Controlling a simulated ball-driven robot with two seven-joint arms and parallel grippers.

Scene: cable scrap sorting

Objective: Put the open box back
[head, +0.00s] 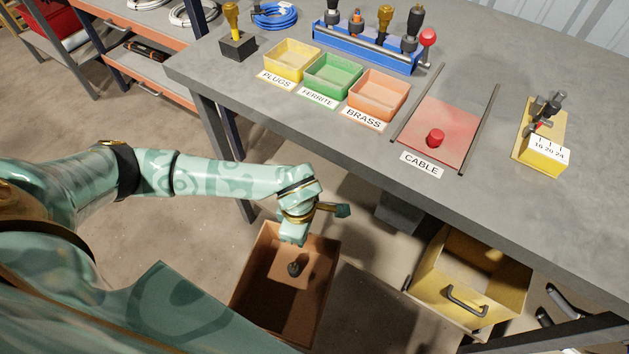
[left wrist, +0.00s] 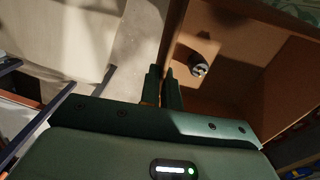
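The open box (head: 312,305) is a brown, topless box low down below the bench's front edge. A small dark piece (head: 293,268) lies inside it, and both also show in the left wrist view, the box (left wrist: 285,85) at the right and the piece (left wrist: 198,65) near its wall. My left gripper (head: 291,238) points down at the box's far rim. In the left wrist view its fingers (left wrist: 163,88) are close together, with the box wall's edge running between them. My right gripper is in neither view.
The grey bench (head: 560,215) holds yellow, green and orange bins (head: 378,95), a red cable plate (head: 450,115), a blue tool rack (head: 365,48) and a yellow gauge block (head: 541,140). A yellow drawer-like bin (head: 470,275) with a black handle stands right of the box.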

